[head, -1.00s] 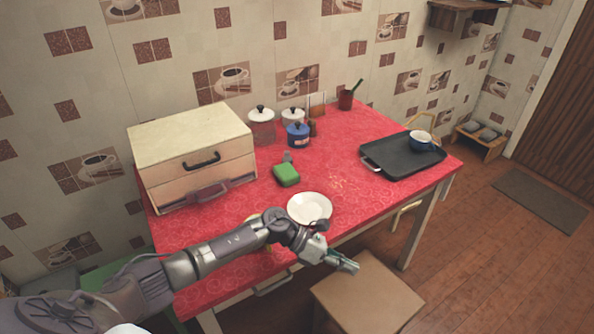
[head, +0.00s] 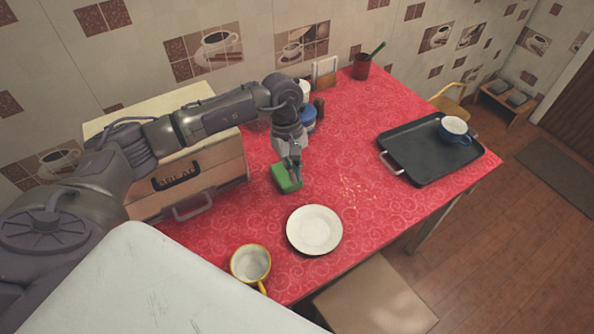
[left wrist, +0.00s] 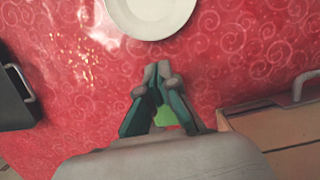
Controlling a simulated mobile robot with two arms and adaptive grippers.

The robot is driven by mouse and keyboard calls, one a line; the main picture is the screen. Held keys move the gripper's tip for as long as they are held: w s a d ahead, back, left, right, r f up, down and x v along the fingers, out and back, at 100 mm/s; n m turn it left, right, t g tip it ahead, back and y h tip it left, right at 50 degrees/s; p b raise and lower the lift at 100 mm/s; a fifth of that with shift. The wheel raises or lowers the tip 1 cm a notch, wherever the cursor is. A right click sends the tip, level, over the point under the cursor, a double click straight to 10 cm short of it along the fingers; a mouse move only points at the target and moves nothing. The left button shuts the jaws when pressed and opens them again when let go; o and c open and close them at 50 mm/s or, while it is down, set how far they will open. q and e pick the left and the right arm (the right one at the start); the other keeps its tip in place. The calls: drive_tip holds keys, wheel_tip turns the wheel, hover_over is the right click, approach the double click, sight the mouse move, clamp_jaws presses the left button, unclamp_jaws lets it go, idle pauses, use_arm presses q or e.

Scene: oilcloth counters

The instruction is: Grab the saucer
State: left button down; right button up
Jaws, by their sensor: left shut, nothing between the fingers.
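The white saucer (head: 314,230) lies flat and empty on the red table, near its front edge. In the left wrist view the saucer (left wrist: 150,12) shows at the top, cut off by the frame, apart from the fingers. My left gripper (head: 292,185) points down over the green sponge (head: 282,178), behind the saucer. In the left wrist view the left gripper (left wrist: 158,72) has its fingertips together with nothing between them. The sponge is partly hidden by the fingers. My right gripper is not in view.
A yellow-rimmed mug (head: 250,264) stands left of the saucer. A black tray (head: 400,165) with a blue cup (head: 455,130) is at the right. A drawer box (head: 190,180) stands at the left.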

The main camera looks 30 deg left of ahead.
sight(321, 236)
use_arm(q)
drive_tip(key=x, duration=0.3)
drive_tip(key=shift+s+d+f+p, duration=0.1)
drive_tip(key=shift+s+d+p, duration=0.05)
drive_tip(key=shift+s+p, duration=0.15)
drive_tip(key=x, duration=0.2)
drive_tip(key=p+x, duration=0.1)
drive_tip(key=x, duration=0.1)
drive_tip(key=shift+w, duration=0.2)
drive_tip(key=shift+f, duration=0.6)
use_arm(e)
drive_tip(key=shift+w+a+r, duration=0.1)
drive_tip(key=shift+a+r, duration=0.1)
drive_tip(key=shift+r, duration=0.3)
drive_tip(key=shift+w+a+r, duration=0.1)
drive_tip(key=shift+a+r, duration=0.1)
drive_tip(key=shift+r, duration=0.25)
